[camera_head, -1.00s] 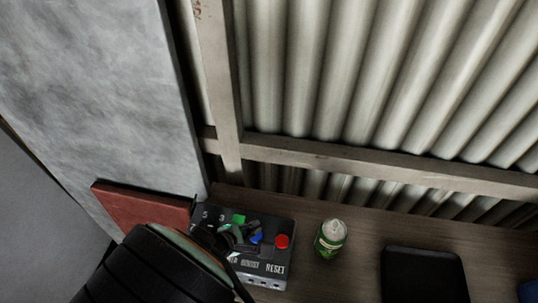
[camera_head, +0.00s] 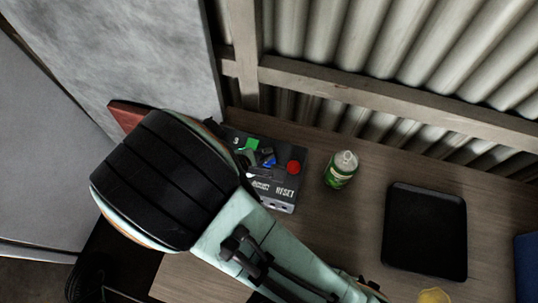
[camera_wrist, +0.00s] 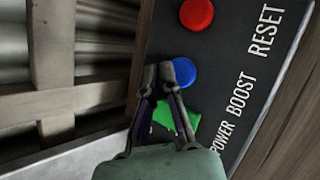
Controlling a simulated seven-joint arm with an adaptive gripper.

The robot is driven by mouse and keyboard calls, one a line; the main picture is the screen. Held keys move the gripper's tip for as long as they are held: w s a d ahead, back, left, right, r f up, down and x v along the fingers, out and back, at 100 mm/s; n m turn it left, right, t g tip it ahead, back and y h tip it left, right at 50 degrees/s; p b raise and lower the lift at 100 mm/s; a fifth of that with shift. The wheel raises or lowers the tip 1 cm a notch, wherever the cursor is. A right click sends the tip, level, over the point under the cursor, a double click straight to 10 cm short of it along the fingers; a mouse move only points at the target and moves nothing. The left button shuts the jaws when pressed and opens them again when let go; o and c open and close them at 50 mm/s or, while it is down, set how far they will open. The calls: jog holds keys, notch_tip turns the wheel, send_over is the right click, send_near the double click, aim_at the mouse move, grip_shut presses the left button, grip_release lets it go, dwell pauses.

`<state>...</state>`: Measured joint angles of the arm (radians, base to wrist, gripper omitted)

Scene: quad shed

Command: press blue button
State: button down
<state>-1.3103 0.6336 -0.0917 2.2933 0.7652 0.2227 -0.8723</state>
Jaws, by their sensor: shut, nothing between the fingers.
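The blue button (camera_wrist: 184,72) is a round cap on a dark control box (camera_wrist: 226,50), in line with the red button and the green switch. My gripper (camera_wrist: 166,72) is shut and empty, its fingertips over the left edge of the blue button in the wrist view. I cannot tell whether they touch it. In the head view the blue button (camera_head: 269,162) is small and partly hidden by my gripper. The control box (camera_head: 288,181) there stands on the table, with my arm covering its left side.
On the box are a red button (camera_head: 293,167) and a green switch (camera_head: 252,144). A green-and-white can (camera_head: 341,169) stands right of the box. A black tray (camera_head: 425,232) lies farther right. A corrugated wall (camera_head: 400,60) rises behind the table.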

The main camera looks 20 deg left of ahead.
jog(key=shift+f, duration=0.1)
dwell(0.6)
jog(key=shift+f, duration=0.35)
jog(key=shift+f, duration=0.25)
dwell(0.4)
jog(key=shift+r, duration=0.75)
jog(key=shift+r, duration=3)
